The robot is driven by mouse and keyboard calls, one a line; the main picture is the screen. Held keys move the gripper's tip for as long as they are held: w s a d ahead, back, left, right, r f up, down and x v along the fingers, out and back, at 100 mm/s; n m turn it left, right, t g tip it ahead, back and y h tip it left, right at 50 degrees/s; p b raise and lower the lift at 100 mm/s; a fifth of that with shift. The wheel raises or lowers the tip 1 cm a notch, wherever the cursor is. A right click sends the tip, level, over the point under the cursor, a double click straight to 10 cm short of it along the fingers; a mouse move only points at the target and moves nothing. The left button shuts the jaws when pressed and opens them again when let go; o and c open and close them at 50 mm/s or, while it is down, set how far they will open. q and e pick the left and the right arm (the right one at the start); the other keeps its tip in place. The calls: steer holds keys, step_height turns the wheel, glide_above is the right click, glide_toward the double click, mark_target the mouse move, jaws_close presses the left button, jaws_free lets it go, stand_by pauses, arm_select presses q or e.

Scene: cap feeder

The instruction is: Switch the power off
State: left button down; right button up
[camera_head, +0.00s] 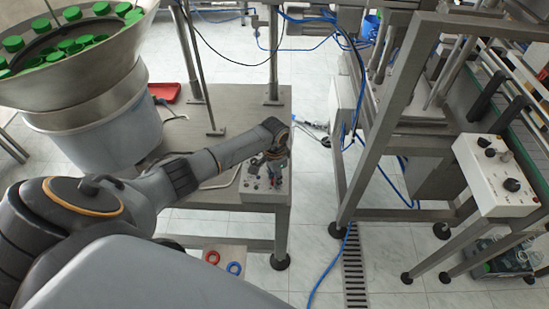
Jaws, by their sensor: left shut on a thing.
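A small grey control box (255,194) with knobs sits at the right front corner of the steel table on the left. My left arm reaches in from the left, and my left gripper (272,168) is over this box, pointing down. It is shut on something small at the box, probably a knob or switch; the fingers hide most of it. A second, white control box (497,178) with black knobs is on the frame at the right, away from my gripper. My right gripper does not show.
A bowl feeder (95,85) with green caps stands at the upper left. A red tray (165,92) lies behind it on the table. A steel conveyor frame (375,130) stands at the right. A blue cable (330,266) and a floor drain (355,270) lie between the machines.

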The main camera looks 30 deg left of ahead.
arm_select(q)
steer(key=c, duration=1)
jaws_free()
steer(key=shift+c, duration=0.2)
step_height(320, 180, up, 12)
steer(key=shift+d+f, duration=0.1)
